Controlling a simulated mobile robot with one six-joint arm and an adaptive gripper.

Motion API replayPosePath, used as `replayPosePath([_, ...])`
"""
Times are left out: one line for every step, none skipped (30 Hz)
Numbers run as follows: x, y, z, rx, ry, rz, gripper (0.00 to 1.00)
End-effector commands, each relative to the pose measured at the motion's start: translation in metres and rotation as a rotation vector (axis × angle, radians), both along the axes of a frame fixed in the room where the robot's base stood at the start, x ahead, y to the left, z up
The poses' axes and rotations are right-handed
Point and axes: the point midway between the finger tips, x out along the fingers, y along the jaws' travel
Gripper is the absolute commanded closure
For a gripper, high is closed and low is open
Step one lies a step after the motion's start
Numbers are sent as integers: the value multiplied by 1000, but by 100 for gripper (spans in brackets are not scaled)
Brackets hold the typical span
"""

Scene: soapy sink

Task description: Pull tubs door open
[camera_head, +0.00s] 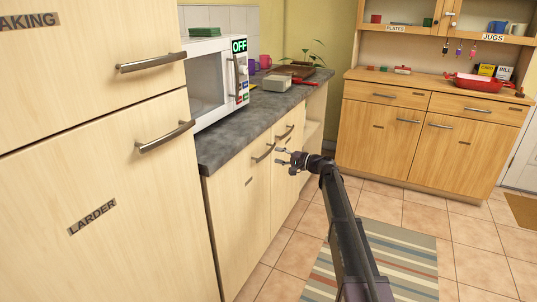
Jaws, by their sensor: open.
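Two pale wooden doors stand under the grey counter: a nearer door (238,220) with a bar handle (264,153) near its top right, and a farther door (284,187) with its own bar handle (285,131). Both look shut. Their small labels are too small to read, so I cannot tell which is the tubs door. My gripper (280,157) is open and empty, its fingers pointing left toward the doors. In the picture it is just right of the nearer handle and below the farther one; it appears apart from both.
A tall larder cabinet (110,250) fills the left. A microwave (215,78) stands on the counter (225,140). A wooden dresser (375,140) is at the back right.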

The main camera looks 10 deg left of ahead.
Motion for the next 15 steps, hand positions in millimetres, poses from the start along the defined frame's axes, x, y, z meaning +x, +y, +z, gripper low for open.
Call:
replayPosePath([4,9,0,0,0,2,43])
replayPosePath([6,12,0,0,0,2,43])
replayPosePath([7,17,0,0,0,2,43])
replayPosePath([9,21,0,0,0,2,43])
replayPosePath([10,25,0,0,0,1,43])
replayPosePath([11,29,0,0,0,1,43])
replayPosePath([12,32,0,0,0,2,43])
replayPosePath([13,35,0,0,0,2,43])
replayPosePath([14,38,0,0,0,2,43])
replayPosePath([15,39,0,0,0,2,43])
replayPosePath([15,41,0,0,0,1,43])
replayPosePath([16,43,0,0,0,1,43])
replayPosePath([16,44,0,0,0,1,43])
replayPosePath([17,45,0,0,0,1,43])
replayPosePath([17,46,0,0,0,1,43])
